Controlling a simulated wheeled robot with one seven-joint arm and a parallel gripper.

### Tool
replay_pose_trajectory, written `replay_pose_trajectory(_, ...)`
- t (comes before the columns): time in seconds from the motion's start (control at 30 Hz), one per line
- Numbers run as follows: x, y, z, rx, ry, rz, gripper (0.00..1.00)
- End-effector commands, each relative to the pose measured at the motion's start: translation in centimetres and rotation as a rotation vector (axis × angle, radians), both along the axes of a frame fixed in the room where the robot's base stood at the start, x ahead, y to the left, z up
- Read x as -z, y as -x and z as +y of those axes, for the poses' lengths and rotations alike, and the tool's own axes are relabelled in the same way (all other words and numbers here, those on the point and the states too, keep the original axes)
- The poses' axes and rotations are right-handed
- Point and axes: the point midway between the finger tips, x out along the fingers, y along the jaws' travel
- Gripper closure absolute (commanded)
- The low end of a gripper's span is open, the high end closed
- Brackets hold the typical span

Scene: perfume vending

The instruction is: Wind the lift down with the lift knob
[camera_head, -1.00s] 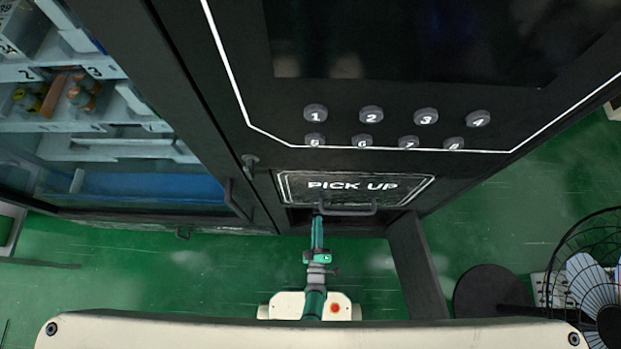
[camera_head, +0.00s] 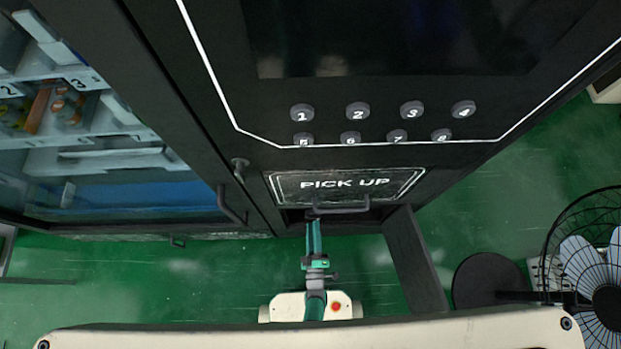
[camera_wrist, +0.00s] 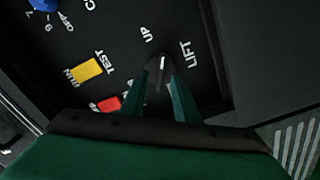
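The lift knob (camera_wrist: 160,68) is a round black knob with a pale pointer line, on a black control panel in the wrist view. The word LIFT is printed to its right and UP to its upper left. My gripper (camera_wrist: 160,84) has its two green fingers on either side of the knob, close against it. The fingers hide its lower sides. In the head view my arm reaches under the pick up flap (camera_head: 346,185) of the black machine, and the fingertips are hidden there.
A yellow switch (camera_wrist: 86,70), a red switch (camera_wrist: 108,104) and a blue knob (camera_wrist: 43,4) sit left on the panel. Number buttons (camera_head: 357,111) are above the flap. A glass-fronted cabinet (camera_head: 130,195) is at left, a fan (camera_head: 590,265) at right.

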Motion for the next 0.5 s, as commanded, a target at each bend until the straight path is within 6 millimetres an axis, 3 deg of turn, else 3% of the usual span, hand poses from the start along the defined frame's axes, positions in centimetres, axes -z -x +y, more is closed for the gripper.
replay_pose_trajectory(0.23,0.0,4.9,0.2,-0.005,0.000,0.000,0.72)
replay_pose_trajectory(0.5,0.0,8.0,0.1,-0.004,0.000,-0.001,0.72)
